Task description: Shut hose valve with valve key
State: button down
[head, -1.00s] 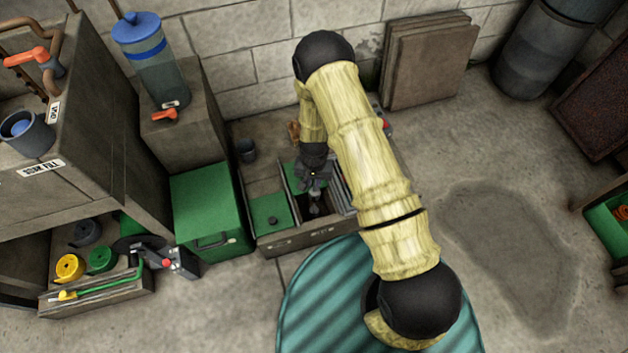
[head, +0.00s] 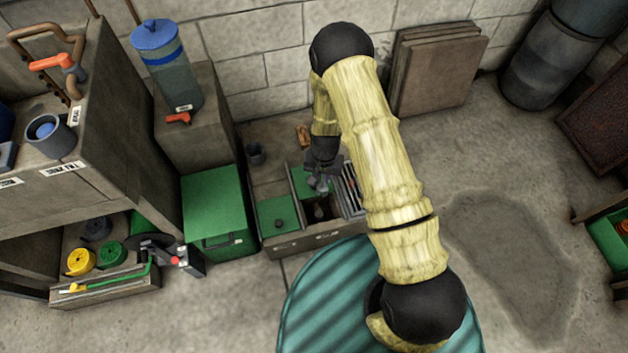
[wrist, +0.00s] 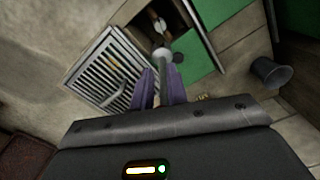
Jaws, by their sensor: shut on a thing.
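My gripper (head: 320,178) is above the floor pit (head: 285,243), near the back of its open compartment. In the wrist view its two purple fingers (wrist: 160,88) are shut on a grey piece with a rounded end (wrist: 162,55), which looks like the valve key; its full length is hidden. Inside the dark open compartment a small pale fitting (wrist: 160,25) shows, perhaps the hose valve; it also shows in the head view (head: 319,212). I cannot tell whether the key touches it or how the valve is turned.
A green lid with a dark knob (head: 278,212) covers the pit's left compartment. A slatted grate (wrist: 110,68) lies beside the opening. A dark cup (head: 255,154) stands behind the pit. A green box (head: 217,212) is close on the left.

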jog(key=w+d+r+n, duration=0.1)
jog(key=d+r, duration=0.5)
jog(key=r, duration=0.2)
jog(key=w+d+r, duration=0.2)
jog(key=d+r, duration=0.5)
jog(key=r, duration=0.2)
jog(key=shift+w+r+n, duration=0.2)
jog(key=shift+w+n, duration=0.1)
jog(key=shift+n, duration=0.1)
